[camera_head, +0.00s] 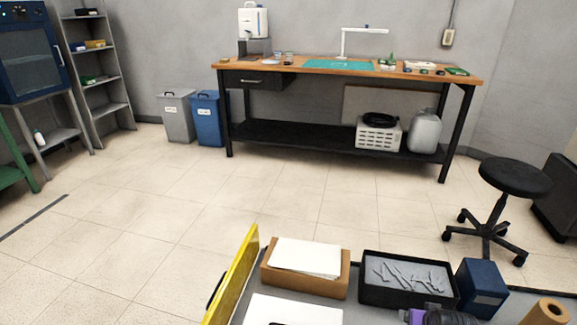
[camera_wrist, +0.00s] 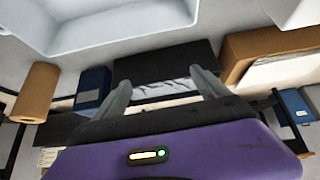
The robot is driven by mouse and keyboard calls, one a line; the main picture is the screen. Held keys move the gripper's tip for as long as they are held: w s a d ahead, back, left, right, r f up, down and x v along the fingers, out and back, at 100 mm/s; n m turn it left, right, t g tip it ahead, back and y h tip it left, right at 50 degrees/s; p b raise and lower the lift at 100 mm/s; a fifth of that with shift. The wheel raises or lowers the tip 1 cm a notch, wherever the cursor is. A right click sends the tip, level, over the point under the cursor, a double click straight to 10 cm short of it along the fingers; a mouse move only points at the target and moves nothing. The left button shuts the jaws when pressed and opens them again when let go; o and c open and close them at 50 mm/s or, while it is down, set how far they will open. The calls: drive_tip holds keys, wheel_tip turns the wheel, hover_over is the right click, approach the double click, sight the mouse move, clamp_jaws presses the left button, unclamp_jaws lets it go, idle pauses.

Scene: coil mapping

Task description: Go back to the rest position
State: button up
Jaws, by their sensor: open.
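My gripper (camera_wrist: 160,82) shows in the wrist view with its two grey fingers spread apart and nothing between them. Its purple body fills the lower part of that view. A purple and black part at the bottom edge of the head view looks like part of my arm. In the wrist view, a black box (camera_wrist: 165,55) lies beyond the fingers. A blue box (camera_wrist: 92,85) and a brown roll (camera_wrist: 35,90) are to its left, and a cardboard box (camera_wrist: 245,50) is to its right.
The near surface holds the cardboard box (camera_head: 305,285), black box (camera_head: 375,295), blue box (camera_head: 482,288) and brown roll (camera_head: 545,312). A yellow panel (camera_head: 235,275) stands at its left. A workbench (camera_head: 300,66) is at the back wall, a stool (camera_head: 515,178) at right. The floor between is clear.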

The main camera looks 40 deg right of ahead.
drive_tip(key=a+r+n+t+h, duration=0.1)
drive_tip(key=a+r+n+t, duration=0.3)
drive_tip(key=a+r, duration=0.55)
drive_tip(key=a+r+n+t, duration=0.1)
drive_tip(key=a+r+t, duration=0.45)
drive_tip(key=a, duration=0.65)
drive_tip(key=s+a+r+n+t+y, duration=0.1)
drive_tip(key=s+a+r+n+y, duration=0.3)
drive_tip(key=s+a, duration=0.4)
drive_tip(key=s+a+r+n+y, duration=0.1)
drive_tip(key=s+a+r+y, duration=0.2)
drive_tip(key=s+a+r, duration=0.45)
wheel_tip(320, 180, up, 16)
drive_tip(key=w+a+p, duration=0.1)
drive_tip(key=w+p, duration=0.1)
drive_tip(key=p, duration=1.5)
drive_tip(key=shift+w+a+f+p, duration=0.15)
drive_tip(key=shift+w+a+p, duration=0.15)
drive_tip(key=shift+a, duration=0.1)
